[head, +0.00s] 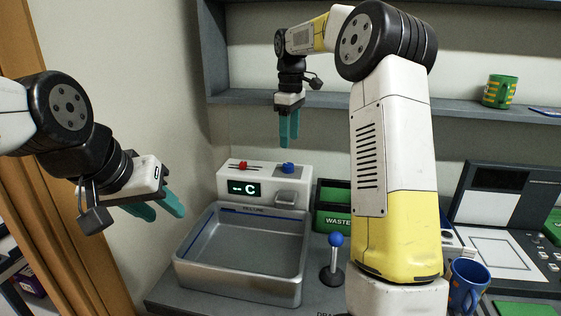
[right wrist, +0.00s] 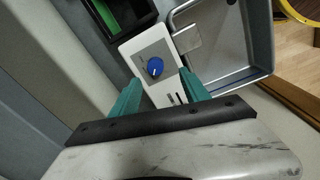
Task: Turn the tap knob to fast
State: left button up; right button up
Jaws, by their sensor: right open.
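The white tap unit (head: 225,180) stands behind the metal sink, with a display reading "-- C". The blue tap knob (head: 288,168) sits on its top at the right, and a red slider handle (head: 243,165) at the left. My right gripper (head: 289,143) points down above the knob, apart from it. In the right wrist view the knob (right wrist: 155,67) with a pale pointer mark lies beyond and between the open, empty fingers (right wrist: 160,88). The speed labels are too small to read. My left gripper (head: 160,212) is open and empty at the left, away from the tap.
The metal sink (head: 185,262) is empty. A green waste bin (head: 333,220) is right of the tap unit. A blue-topped lever (head: 335,240) stands right of the sink. A blue mug (head: 468,285) is at the right. A shelf (head: 440,107) runs behind, with a green mug (head: 499,91).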

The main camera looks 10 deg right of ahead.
aim_at(288, 164)
jog(key=shift+w+f+n, duration=0.3)
jog(key=shift+w+f, duration=0.45)
jog(key=shift+w, duration=0.1)
jog(key=shift+f, duration=0.25)
notch_tip(288, 164, down, 7)
jog(key=shift+f, duration=0.2)
grip_shut()
